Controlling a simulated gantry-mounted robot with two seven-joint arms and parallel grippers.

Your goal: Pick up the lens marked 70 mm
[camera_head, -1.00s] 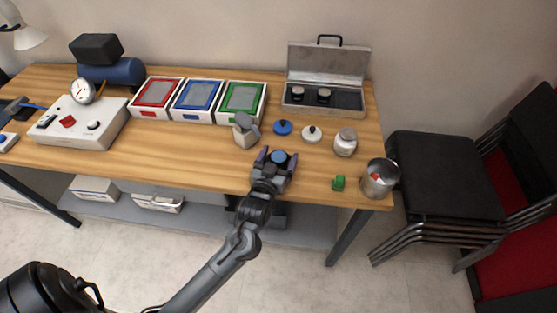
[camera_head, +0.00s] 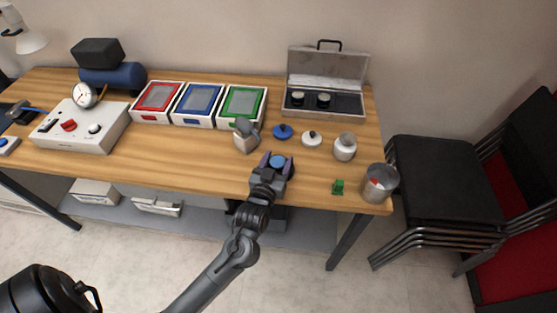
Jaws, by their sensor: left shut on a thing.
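My left gripper (camera_head: 277,164) is at the front edge of the table, right of the middle, its fingers shut on a round blue-topped thing (camera_head: 278,160). What it is exactly, and whether it is clear of the table, I cannot tell. Two dark round lenses (camera_head: 298,98) (camera_head: 323,100) with pale tops sit in the open grey case (camera_head: 341,104) at the back right, away from the gripper. No 70 mm marking can be read on anything in view. My right gripper is not in view.
A blue knobbed lid (camera_head: 283,132), a white lid (camera_head: 311,139) and a pale jar (camera_head: 345,147) stand behind and right. A grey can (camera_head: 380,184) and a small green piece (camera_head: 338,187) are right. Red, blue and green trays (camera_head: 207,123) and a gauge box (camera_head: 95,140) fill the left.

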